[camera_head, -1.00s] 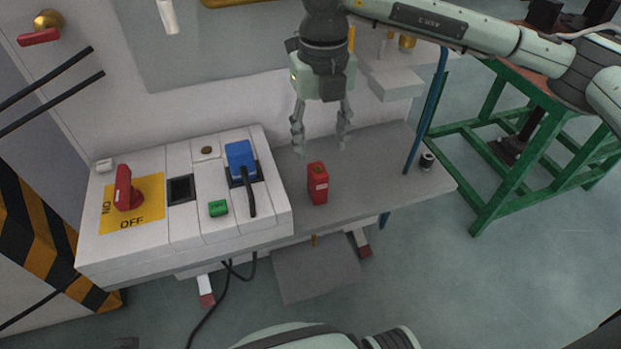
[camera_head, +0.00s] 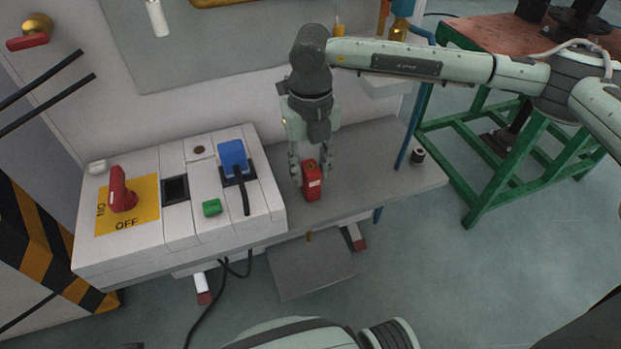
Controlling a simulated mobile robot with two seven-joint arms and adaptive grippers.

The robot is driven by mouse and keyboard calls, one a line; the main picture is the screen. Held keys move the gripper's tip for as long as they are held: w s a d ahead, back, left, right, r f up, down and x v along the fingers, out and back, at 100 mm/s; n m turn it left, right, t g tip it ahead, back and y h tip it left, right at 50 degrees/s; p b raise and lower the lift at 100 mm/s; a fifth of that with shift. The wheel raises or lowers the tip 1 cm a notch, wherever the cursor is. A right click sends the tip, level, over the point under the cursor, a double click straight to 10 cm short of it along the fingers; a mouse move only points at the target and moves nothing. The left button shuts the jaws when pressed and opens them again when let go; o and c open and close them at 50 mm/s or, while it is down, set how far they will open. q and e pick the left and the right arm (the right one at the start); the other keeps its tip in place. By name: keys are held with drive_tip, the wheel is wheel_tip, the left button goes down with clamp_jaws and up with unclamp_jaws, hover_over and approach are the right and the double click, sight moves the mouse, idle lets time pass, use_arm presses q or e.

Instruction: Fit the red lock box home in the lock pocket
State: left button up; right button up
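The red lock box (camera_head: 312,186) stands upright on the grey shelf, to the right of the white control panel. My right gripper (camera_head: 311,177) points down over it, with one finger on each side of the box. The fingers are around its upper part; whether they touch it cannot be told. A dark square opening (camera_head: 175,189), which may be the lock pocket, is in the panel between the red switch and the blue plug. My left gripper is not in view.
The white panel (camera_head: 140,250) carries a red ON/OFF switch (camera_head: 121,190), a green button (camera_head: 211,207) and a blue plug (camera_head: 233,157) with a black cable. The grey shelf (camera_head: 385,165) is otherwise clear.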

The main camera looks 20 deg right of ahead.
clamp_jaws()
drive_tip(key=shift+r, duration=0.1)
